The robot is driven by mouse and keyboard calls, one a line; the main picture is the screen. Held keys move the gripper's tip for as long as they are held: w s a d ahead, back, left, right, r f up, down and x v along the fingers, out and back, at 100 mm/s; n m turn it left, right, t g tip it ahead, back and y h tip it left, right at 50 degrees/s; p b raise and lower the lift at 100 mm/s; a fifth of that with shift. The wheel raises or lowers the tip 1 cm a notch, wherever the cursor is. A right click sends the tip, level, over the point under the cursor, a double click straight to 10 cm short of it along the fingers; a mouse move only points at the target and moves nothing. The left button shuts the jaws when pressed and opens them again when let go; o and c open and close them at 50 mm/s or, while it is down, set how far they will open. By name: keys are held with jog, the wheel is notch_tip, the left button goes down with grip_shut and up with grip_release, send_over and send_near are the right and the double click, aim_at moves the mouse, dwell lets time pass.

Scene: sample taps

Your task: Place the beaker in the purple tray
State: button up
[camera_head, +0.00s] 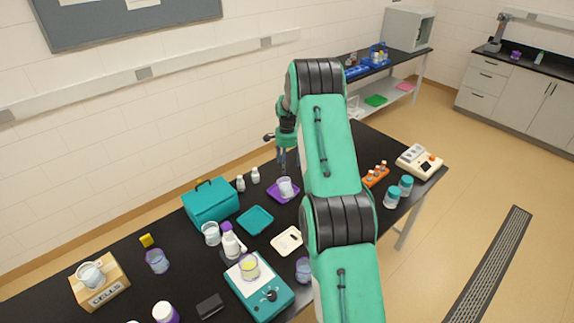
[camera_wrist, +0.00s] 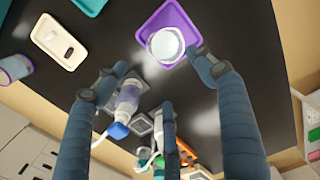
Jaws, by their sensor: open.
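The purple tray (camera_head: 272,188) lies on the black bench near its back edge. A clear beaker with whitish contents (camera_head: 286,186) stands inside it. In the wrist view the purple tray (camera_wrist: 152,21) is at the top, with the round beaker (camera_wrist: 166,45) inside, towards its lower edge. My gripper (camera_head: 288,168) is just above the beaker in the head view. In the wrist view my gripper (camera_wrist: 160,66) has its fingers spread wide, with nothing between them. The right fingertip appears close to the tray's edge; I cannot tell whether it touches.
A teal tray (camera_head: 256,220), a teal box (camera_head: 210,204) and white bottles (camera_head: 255,175) are left of the purple tray. A teal scale (camera_head: 259,297) carries a beaker of yellow liquid (camera_head: 249,267). An orange rack (camera_head: 376,177) is to the right.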

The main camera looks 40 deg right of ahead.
jog(key=s+a+r+n+t, duration=0.1)
jog(key=a+r+n, duration=0.1)
jog(key=a+r, duration=0.6)
jog(key=s+a+r+n, duration=0.15)
jog(key=a+r, duration=0.35)
jog(key=r, duration=0.6)
jog(key=s+a+r+n+t, duration=0.1)
jog(key=s+a+r+n, duration=0.1)
jog(key=s+a+r, duration=0.4)
jog(key=s+a+r+n, duration=0.3)
jog(key=a+r, duration=0.5)
jog(key=a, duration=0.1)
jog(key=s+a+r+n+t, duration=0.2)
jog(key=s+a+r+n, duration=0.35)
jog(key=s+a, duration=0.8)
jog(key=s+a+n, duration=0.1)
jog(key=s+a, duration=0.1)
jog(key=s, duration=0.7)
jog(key=s+a+n+t, duration=0.1)
jog(key=s+a+n, duration=0.1)
jog(key=s, duration=0.7)
jog(key=shift+s+a+f+t, duration=0.3)
jog(key=shift+s+a+f, duration=0.05)
jog(key=shift+a, duration=0.4)
